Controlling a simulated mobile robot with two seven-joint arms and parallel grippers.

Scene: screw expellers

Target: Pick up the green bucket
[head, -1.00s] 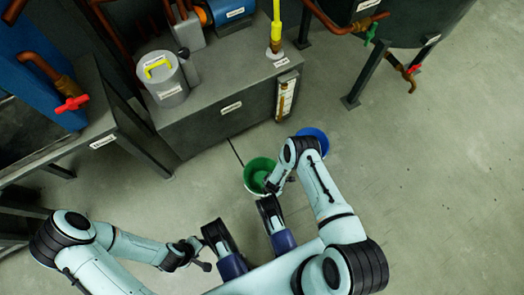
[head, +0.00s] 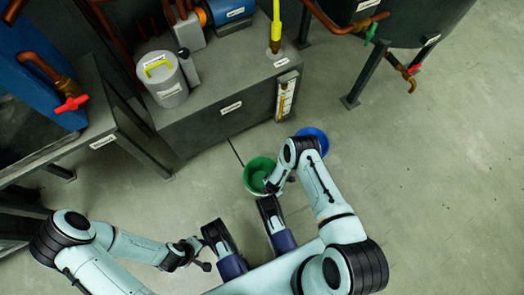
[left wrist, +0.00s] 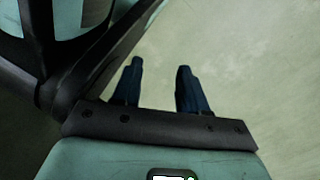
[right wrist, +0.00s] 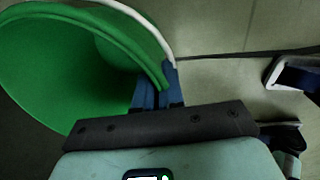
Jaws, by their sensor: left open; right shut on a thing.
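The green bucket (head: 257,172) is on the floor side of the grey cabinet in the head view, partly covered by my right arm. In the right wrist view the green bucket (right wrist: 60,60) fills the upper left, its open mouth showing. My right gripper (right wrist: 160,85) is shut on the bucket's rim at its right edge. In the head view that gripper (head: 272,186) is at the bucket's lower right. My left gripper (left wrist: 160,85) is open and empty over bare floor. Whether the bucket touches the floor I cannot tell.
A blue bucket (head: 314,140) stands just right of the green one, partly behind my right arm. The grey cabinet (head: 225,112) is behind, with a grey canister (head: 165,85) on top. A dark tank (head: 425,22) stands at the upper right. The floor at right is clear.

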